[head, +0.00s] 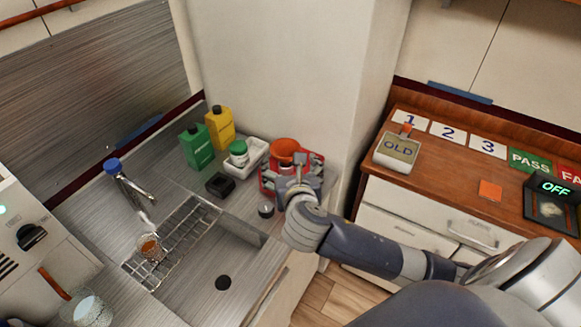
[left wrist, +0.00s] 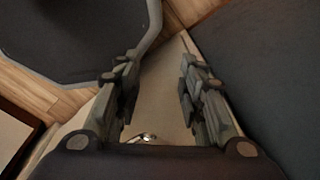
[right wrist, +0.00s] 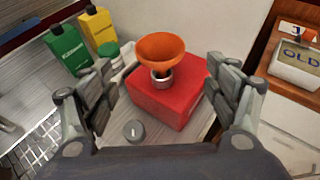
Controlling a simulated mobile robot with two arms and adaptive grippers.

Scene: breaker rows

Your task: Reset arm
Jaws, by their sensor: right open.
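My right gripper (head: 298,172) is over the right end of the sink counter, in front of a red block (right wrist: 172,104). In the right wrist view its fingers are wide apart and empty. An orange funnel-like cup (right wrist: 165,52) with a metal neck sits on the block, seen between the fingers but apart from them. My left gripper (left wrist: 155,82) shows only in its wrist view, with its fingers apart and nothing between them. It points down past a pale surface and wood floor. The left arm is out of the head view.
A grey knob-like piece (right wrist: 134,130) lies beside the block. Green (head: 196,147) and yellow (head: 220,127) bottles stand behind left. The sink with a wire rack (head: 172,245) is at left. A wooden desk at right holds the OLD device (head: 397,150) and an OFF display (head: 555,188).

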